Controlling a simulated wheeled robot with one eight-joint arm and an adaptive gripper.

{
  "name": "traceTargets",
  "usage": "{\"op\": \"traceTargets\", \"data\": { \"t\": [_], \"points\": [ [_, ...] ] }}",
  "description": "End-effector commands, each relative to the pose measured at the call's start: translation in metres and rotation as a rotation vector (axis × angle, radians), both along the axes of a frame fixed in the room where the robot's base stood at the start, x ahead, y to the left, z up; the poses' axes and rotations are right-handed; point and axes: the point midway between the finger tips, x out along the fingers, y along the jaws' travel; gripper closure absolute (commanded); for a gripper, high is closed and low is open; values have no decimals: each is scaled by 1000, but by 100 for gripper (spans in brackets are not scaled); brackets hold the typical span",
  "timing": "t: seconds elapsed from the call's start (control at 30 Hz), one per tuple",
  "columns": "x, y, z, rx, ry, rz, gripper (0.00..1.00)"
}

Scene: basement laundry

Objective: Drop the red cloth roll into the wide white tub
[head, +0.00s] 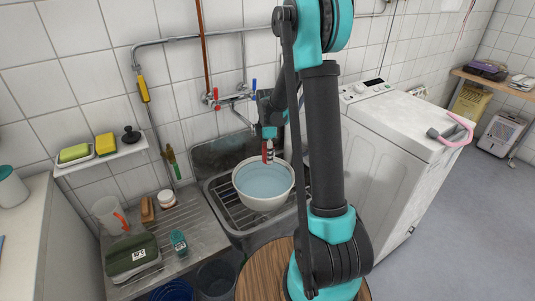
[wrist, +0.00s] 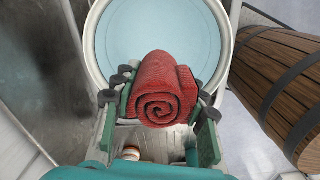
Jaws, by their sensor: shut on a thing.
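The red cloth roll (wrist: 160,88) is rolled up, its spiral end facing the wrist camera. My gripper (wrist: 160,105) is shut on it, one finger on each side. In the head view, my gripper (head: 268,146) is above the back part of the wide white tub, and a sliver of the red cloth roll (head: 268,154) shows below it. The wide white tub (head: 263,204) is round, with pale blue inside that looks like water, and stands in the sink. In the wrist view, the tub's rim (wrist: 93,58) lies beyond and below the roll.
The metal sink (head: 222,208) surrounds the tub, with pipes and taps (head: 213,98) behind it. A drainboard (head: 190,228) at left holds a green container (head: 132,257) and several small items. A washing machine (head: 375,150) stands at right. A wooden barrel (wrist: 283,82) is close at the right in the wrist view.

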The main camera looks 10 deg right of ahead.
Motion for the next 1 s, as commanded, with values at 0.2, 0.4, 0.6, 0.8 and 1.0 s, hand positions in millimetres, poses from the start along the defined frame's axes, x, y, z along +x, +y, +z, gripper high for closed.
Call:
{"op": "traceTargets", "data": {
  "t": [0.2,0.4,0.6,0.8,1.0],
  "points": [
    [0,0,-22,0,0,0,88],
    [0,0,-43,0,0,-1,88],
    [0,0,-55,0,0,-2,88],
    [0,0,-57,0,0,-2,88],
    [0,0,-56,0,0,-2,48]
  ]
}}
